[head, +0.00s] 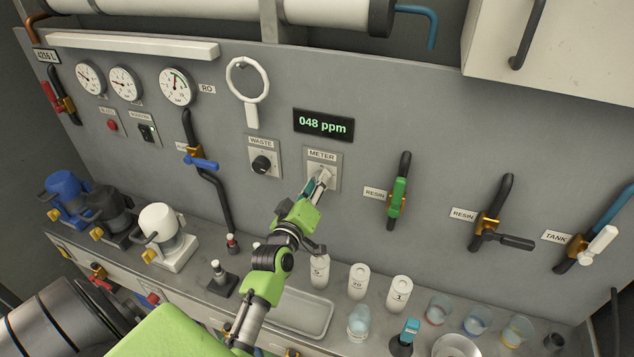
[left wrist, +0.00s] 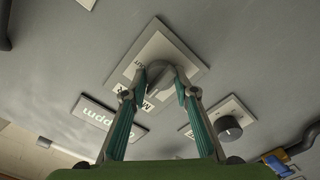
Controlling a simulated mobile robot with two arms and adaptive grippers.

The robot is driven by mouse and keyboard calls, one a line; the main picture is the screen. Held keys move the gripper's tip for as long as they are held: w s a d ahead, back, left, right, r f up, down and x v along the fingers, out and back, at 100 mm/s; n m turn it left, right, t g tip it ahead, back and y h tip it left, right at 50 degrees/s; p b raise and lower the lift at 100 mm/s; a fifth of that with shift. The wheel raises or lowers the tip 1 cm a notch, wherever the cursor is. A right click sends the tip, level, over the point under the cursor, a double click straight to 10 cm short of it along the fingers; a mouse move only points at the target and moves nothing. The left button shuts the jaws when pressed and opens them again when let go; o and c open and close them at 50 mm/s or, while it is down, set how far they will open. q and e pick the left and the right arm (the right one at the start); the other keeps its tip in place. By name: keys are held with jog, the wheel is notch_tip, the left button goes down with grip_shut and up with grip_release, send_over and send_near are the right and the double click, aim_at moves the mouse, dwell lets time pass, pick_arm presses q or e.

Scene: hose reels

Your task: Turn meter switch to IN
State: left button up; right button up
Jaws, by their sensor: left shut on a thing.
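A pointed end of the knob shows between the fingers. My right gripper is not in view.
A display (head: 323,125) above the switch reads 048 ppm. The black waste knob (head: 262,164) is close on the left, and a green-handled resin valve (head: 397,196) is on the right. Bottles, including one marked 20 (head: 358,281), and several cups stand on the counter below.

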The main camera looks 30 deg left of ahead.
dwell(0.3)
pick_arm(q)
jog(key=o, duration=1.1)
jog(key=shift+s, duration=0.1)
jog(key=v, duration=1.1)
jog(key=shift+s+d, duration=0.1)
jog(key=shift+s, duration=0.25)
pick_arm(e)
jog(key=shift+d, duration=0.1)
pick_arm(q)
jog(key=shift+f, duration=0.1)
